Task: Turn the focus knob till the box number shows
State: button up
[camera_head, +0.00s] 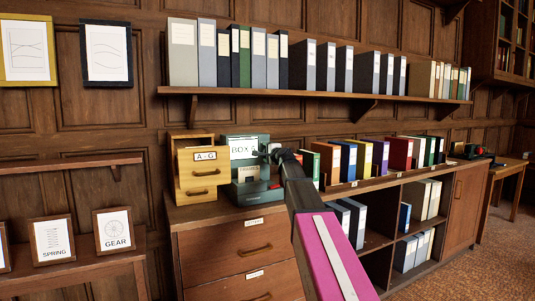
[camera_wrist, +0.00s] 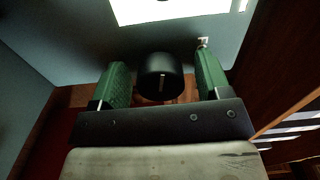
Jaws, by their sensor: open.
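The green reader machine (camera_head: 248,186) stands on the wooden cabinet, its lit screen (camera_head: 243,148) showing "BOX" and a mark after it that I cannot read, partly behind my gripper. My gripper (camera_head: 270,156) is at the right part of the machine's front. In the wrist view my gripper (camera_wrist: 162,70) is open, with a green pad on each side of the black round knob (camera_wrist: 161,78). The knob has a pale line on its face and sits between the pads, with a gap showing on both sides. In the head view the knob is hidden by my gripper.
A yellow wooden drawer box (camera_head: 197,172) marked A-G stands close left of the machine. Coloured binders (camera_head: 345,160) line the cabinet top to the right, near my arm. A wall shelf (camera_head: 310,95) with binders runs above.

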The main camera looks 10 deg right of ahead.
jog(key=v, duration=0.9)
dwell(0.3)
